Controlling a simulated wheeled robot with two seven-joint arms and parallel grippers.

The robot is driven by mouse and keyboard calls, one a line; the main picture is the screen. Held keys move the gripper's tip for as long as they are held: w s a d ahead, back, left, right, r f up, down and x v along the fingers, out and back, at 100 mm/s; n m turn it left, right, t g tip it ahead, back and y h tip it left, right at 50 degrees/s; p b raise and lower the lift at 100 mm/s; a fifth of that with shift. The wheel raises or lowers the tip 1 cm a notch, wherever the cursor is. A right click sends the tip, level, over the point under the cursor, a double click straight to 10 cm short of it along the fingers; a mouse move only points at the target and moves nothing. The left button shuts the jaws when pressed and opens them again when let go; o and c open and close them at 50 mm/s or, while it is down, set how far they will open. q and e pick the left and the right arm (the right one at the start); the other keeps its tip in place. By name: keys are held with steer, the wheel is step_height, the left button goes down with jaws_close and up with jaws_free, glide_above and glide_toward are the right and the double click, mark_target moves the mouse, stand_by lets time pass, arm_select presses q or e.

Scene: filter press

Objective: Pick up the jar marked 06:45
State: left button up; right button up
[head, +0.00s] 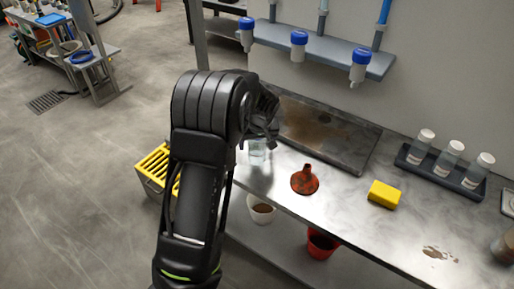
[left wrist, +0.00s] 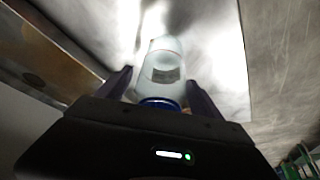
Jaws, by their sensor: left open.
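A clear jar (head: 257,152) stands on the metal bench, partly hidden behind my left gripper (head: 264,122) in the head view. In the left wrist view the jar (left wrist: 166,55) has a pale body, a small label and a blue cap. The label is too blurred to read. My left gripper (left wrist: 158,80) is open, with one finger on each side of the jar near its blue cap. I cannot tell whether the fingers touch it. Three white-capped jars (head: 449,158) stand in a dark rack at the right; their labels are too small to read. My right gripper is not in view.
A red funnel (head: 305,180) and a yellow block (head: 384,194) lie on the bench. A stained dark plate (head: 320,132) lies along the wall. Blue-topped filter housings (head: 299,45) hang above. A white bucket (head: 261,210) and a red bucket (head: 321,244) are below the bench.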

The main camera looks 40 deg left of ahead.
arm_select(q)
steer(key=shift+c, duration=0.6)
steer(key=c, duration=1.5)
steer(key=shift+r+b, duration=0.85)
steer(key=shift+r, duration=4.15)
